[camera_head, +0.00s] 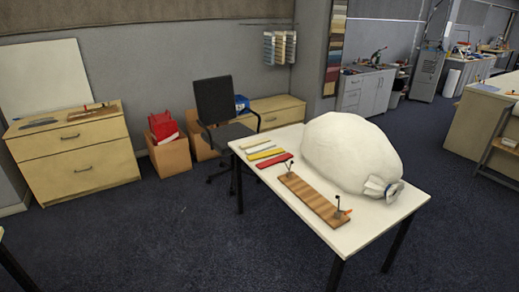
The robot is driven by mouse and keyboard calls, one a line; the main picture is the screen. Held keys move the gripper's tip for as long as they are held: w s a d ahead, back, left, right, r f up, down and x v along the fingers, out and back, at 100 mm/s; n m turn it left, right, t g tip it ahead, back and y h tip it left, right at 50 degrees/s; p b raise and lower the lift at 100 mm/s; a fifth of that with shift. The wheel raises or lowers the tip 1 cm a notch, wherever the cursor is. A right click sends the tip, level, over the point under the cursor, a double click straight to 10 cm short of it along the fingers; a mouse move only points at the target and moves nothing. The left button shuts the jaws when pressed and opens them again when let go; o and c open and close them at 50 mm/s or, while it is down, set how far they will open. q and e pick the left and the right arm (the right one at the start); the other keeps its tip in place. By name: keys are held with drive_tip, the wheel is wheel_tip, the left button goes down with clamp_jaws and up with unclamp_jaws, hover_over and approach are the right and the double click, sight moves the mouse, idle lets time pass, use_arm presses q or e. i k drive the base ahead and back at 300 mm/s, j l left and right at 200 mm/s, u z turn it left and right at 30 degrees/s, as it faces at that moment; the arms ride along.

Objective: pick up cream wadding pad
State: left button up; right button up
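No gripper of mine shows in the head view. A white table (361,236) stands right of centre. Several flat strips lie side by side near its left back corner: a pale cream one (257,143), a yellow one (263,148), another pale one (268,153) and a red one (275,161). The cream wadding pad may be one of the pale strips; I cannot tell which. A large white tied sack (350,150) fills the right back part of the table. A striped wooden board (313,200) with upright fittings at both ends lies in front of it.
A black office chair (218,110) stands behind the table's left end. A wooden drawer cabinet (78,155) and cardboard boxes (170,156) line the back wall. Open dark carpet (165,235) lies left of and in front of the table.

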sight(258, 142)
drive_tip(key=i+l+z, duration=0.2)
drive_tip(key=l, duration=0.2)
drive_tip(key=i+l+z, duration=0.1)
drive_tip(key=l+z, duration=0.15)
drive_tip(key=l, duration=0.15)
drive_tip(key=i+l+z, duration=0.2)
drive_tip(key=z, duration=0.15)
drive_tip(key=i+l+z, duration=0.2)
drive_tip(key=l+z, duration=0.15)
drive_tip(key=i+l+z, duration=0.6)
drive_tip(key=i, duration=0.4)
drive_tip(key=i+z, duration=0.25)
drive_tip(key=i, duration=0.35)
drive_tip(key=i+u, duration=0.1)
drive_tip(key=i, duration=0.7)
drive_tip(key=i+l+u, duration=0.1)
drive_tip(key=i, duration=0.75)
drive_tip(key=i+u, duration=0.7)
drive_tip(key=i+l+u, duration=0.35)
drive_tip(key=i, duration=0.15)
drive_tip(key=i+j+u, duration=0.2)
drive_tip(key=u, duration=0.25)
drive_tip(key=i+u, duration=0.8)
drive_tip(key=u, duration=0.15)
drive_tip(key=i+u, duration=0.4)
drive_tip(key=i, duration=0.3)
drive_tip(key=i+l+u, duration=0.15)
drive_tip(key=i+u, duration=0.25)
drive_tip(key=i, duration=0.3)
